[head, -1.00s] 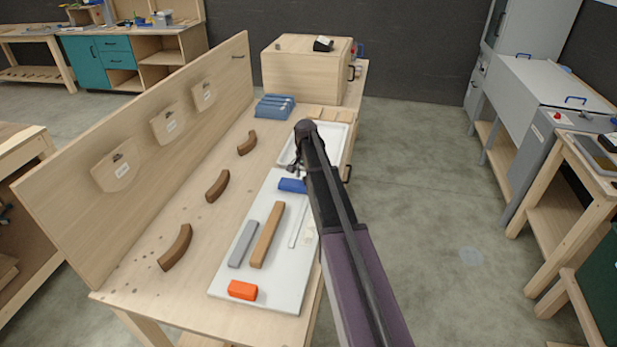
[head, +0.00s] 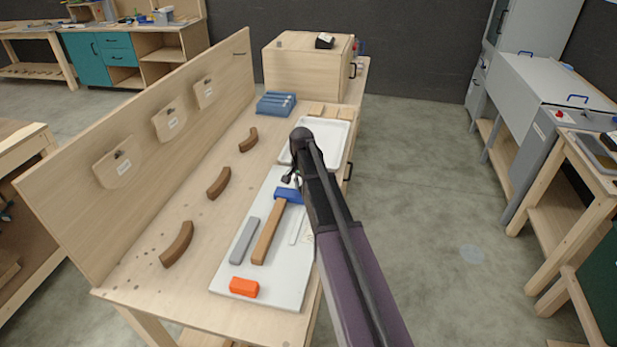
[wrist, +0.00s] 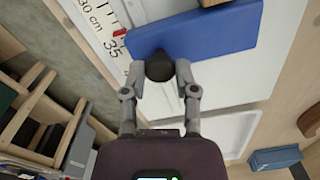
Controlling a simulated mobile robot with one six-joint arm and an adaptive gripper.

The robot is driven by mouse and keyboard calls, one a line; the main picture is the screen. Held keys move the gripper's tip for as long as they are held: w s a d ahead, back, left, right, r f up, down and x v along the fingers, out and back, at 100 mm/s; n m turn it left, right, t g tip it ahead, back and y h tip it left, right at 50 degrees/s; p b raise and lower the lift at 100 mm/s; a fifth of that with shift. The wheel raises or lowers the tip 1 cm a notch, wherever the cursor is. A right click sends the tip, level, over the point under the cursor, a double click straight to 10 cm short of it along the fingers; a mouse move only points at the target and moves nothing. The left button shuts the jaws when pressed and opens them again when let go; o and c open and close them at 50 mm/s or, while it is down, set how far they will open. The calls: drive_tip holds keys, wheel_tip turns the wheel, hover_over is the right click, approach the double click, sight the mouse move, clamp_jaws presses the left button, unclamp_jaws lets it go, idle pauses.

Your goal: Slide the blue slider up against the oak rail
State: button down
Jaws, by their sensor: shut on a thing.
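The blue slider (head: 288,195) lies on the white board (head: 262,279), at the far end of the oak rail (head: 268,234). In the head view its near side seems to meet the rail's end; I cannot tell whether a thin gap remains. In the wrist view the slider (wrist: 205,34) fills the upper middle, and a bit of the rail (wrist: 214,2) shows at the top edge beside it. My gripper (wrist: 160,68) is shut on the slider's dark round knob (wrist: 159,66). In the head view my arm partly hides the gripper (head: 290,179).
A grey bar (head: 244,241) lies left of the rail and an orange block (head: 244,287) at the board's near end. A white tray (head: 333,132) is beyond the board. Several brown curved pieces lie to the left, before an upright panel (head: 75,200).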

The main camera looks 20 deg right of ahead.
drive_tip(key=s+a, duration=0.1)
drive_tip(key=s, duration=0.1)
drive_tip(key=s+a, duration=0.1)
drive_tip(key=s, duration=0.1)
drive_tip(key=s+a, duration=0.1)
drive_tip(key=s, duration=0.1)
drive_tip(key=shift+s+a, duration=0.1)
drive_tip(key=shift+a, duration=0.3)
drive_tip(key=shift+c, duration=1.9)
unclamp_jaws()
drive_tip(key=s+a+n, duration=0.2)
drive_tip(key=s+n, duration=0.1)
drive_tip(key=s, duration=0.2)
drive_tip(key=s+a+n, duration=0.3)
drive_tip(key=s, duration=0.2)
drive_tip(key=s+a+n, duration=0.2)
drive_tip(key=s+n, duration=0.1)
drive_tip(key=s, duration=0.3)
drive_tip(key=shift+a, duration=0.2)
drive_tip(key=shift+s+a+n, duration=0.2)
drive_tip(key=shift+s+n, duration=0.15)
drive_tip(key=shift+n, duration=0.05)
